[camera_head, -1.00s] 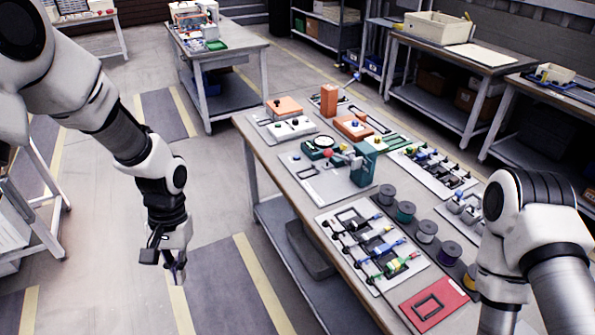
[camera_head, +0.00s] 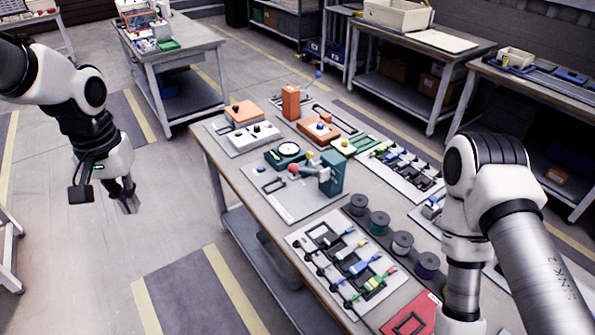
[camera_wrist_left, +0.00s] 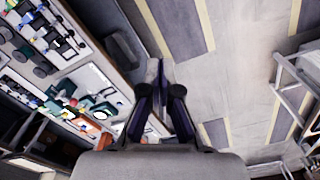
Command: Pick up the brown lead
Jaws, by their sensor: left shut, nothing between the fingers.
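A light board (camera_head: 333,217) near the front of the bench carries several leads side by side on black slots. A blue lead (camera_head: 362,266) and a green lead (camera_head: 362,289) stand out; I cannot tell a brown one at this size. My left gripper (camera_head: 130,206) is shut and empty, pointing down over the floor left of the bench, apart from the board. In the left wrist view its fingers (camera_wrist_left: 158,68) meet over the floor, with the bench to their left. My right arm is at the right; its gripper is out of view.
The bench (camera_head: 222,170) also holds a teal stand (camera_head: 332,175), a row of dark spools (camera_head: 379,222), a red panel (camera_head: 412,318) and orange blocks (camera_head: 291,102). Another table (camera_head: 187,58) stands behind. The floor between my left gripper and the bench is clear.

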